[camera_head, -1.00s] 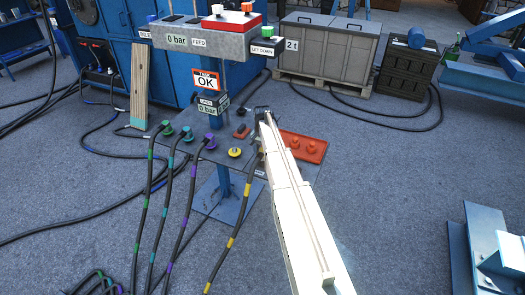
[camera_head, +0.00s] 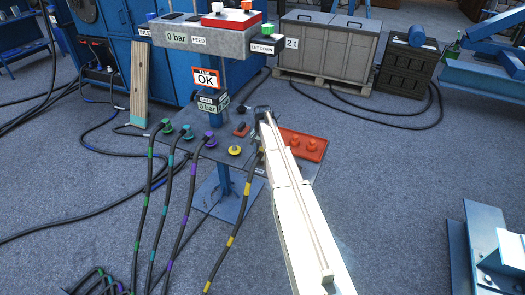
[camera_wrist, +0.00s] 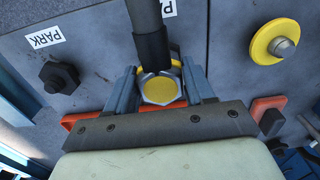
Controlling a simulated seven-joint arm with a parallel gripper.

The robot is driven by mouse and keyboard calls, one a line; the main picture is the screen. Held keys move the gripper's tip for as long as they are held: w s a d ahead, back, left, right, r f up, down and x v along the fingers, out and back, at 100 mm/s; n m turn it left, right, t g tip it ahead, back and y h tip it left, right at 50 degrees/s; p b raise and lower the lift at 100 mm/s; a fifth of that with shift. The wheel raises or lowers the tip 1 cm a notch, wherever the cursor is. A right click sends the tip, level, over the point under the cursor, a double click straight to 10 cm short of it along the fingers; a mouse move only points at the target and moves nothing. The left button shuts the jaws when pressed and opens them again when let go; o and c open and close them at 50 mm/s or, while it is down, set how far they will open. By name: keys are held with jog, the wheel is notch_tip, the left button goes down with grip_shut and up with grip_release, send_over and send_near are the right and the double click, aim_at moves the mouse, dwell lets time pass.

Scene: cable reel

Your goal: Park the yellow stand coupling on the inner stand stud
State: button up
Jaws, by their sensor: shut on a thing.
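My gripper (camera_wrist: 163,92) is shut on the yellow stand coupling (camera_wrist: 158,91), which shows a yellow centre in a metal hex rim. Its black hose (camera_wrist: 148,25) runs up and out of the wrist view. A dark stud (camera_wrist: 60,77) stands bare to the left, below a PARK label (camera_wrist: 45,37). A second PARK label (camera_wrist: 169,8) is partly behind the hose; any stud below it is hidden by the coupling and jaws. I cannot tell whether the coupling touches a stud. In the head view my white arm covers the jaws, and the yellow-banded hose (camera_head: 236,228) hangs left of it.
A yellow disc with a metal stud (camera_wrist: 280,42) is on the plate to the right; the head view shows it too (camera_head: 234,151). Green, teal and purple couplings with hoses (camera_head: 145,205) line the plate's left side.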

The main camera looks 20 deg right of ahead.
jog(key=shift+f, duration=0.1)
jog(key=o, duration=1.2)
jog(key=shift+o, duration=0.2)
notch_tip(320, 180, up, 14)
